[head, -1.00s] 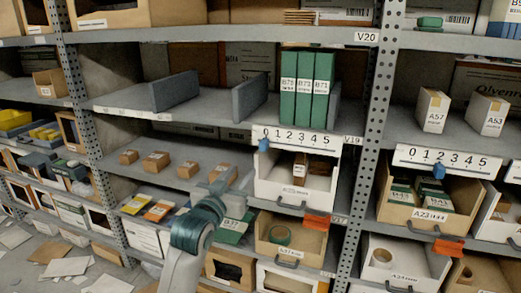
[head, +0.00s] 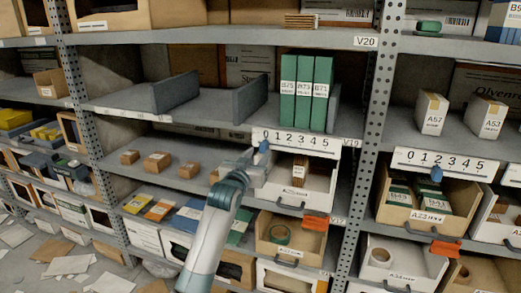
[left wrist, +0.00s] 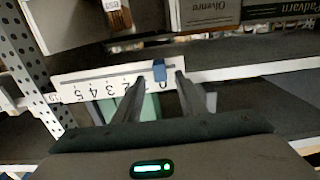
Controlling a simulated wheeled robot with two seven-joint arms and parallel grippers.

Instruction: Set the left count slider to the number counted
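The left count slider (head: 296,139) is a white strip marked 0 to 5 on the shelf edge below the green binders. Its blue knob (head: 264,146) is at 0. My left gripper (head: 258,162) is at this knob. In the left wrist view the strip (left wrist: 100,84) appears upside down, and the knob (left wrist: 159,70) lies between the tips of my open left gripper (left wrist: 160,77), with gaps visible on both sides. Three green binders (head: 303,92) stand on the shelf above the strip. My right gripper is not in view.
A second slider strip (head: 445,161) to the right has its blue knob (head: 436,174) at about 2. A perforated upright (head: 375,105) separates the bays. Small brown boxes (head: 157,161) stand left.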

